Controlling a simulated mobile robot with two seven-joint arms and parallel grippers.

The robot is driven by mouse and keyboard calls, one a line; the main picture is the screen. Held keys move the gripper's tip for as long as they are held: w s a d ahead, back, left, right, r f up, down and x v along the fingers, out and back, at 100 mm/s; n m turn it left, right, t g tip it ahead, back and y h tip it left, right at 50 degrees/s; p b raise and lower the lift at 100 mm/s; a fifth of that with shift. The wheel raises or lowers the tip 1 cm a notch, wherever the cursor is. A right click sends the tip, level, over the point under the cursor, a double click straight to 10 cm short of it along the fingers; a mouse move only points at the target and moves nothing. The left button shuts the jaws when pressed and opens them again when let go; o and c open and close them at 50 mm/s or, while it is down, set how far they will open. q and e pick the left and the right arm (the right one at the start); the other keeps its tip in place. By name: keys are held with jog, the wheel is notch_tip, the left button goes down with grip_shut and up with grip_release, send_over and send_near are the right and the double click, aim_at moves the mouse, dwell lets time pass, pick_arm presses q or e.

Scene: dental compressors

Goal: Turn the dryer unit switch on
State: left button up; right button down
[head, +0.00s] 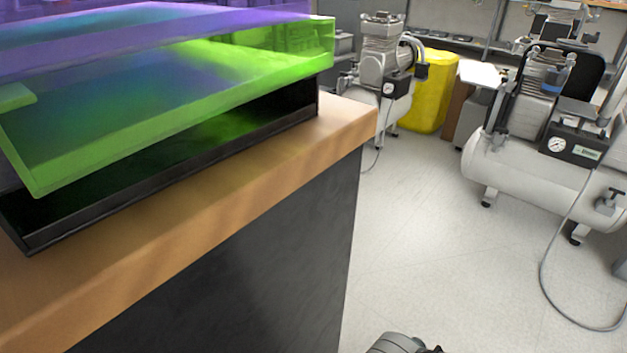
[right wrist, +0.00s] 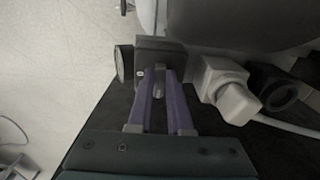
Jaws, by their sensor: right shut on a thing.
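In the right wrist view, a dark box (right wrist: 145,50) with a round gauge (right wrist: 124,64) on its left side is right in front of my right gripper (right wrist: 159,76). The purple fingers point at the box and are close together on a small grey switch (right wrist: 158,92), which sticks out between them. The fingertips hide part of the box's face, and I cannot tell which position the switch is in. In the head view, my right gripper cannot be made out. My left gripper is in neither view.
A white plug-like fitting (right wrist: 228,90) with a cable is close right of the fingers. Compressors (head: 540,170) stand at the right, with clear floor (head: 430,240) between.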

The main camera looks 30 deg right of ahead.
dwell(0.4)
jog(key=c, duration=0.8)
grip_release()
jog(key=shift+c, duration=0.2)
notch_tip(320, 180, up, 10)
jog(key=p, duration=0.9)
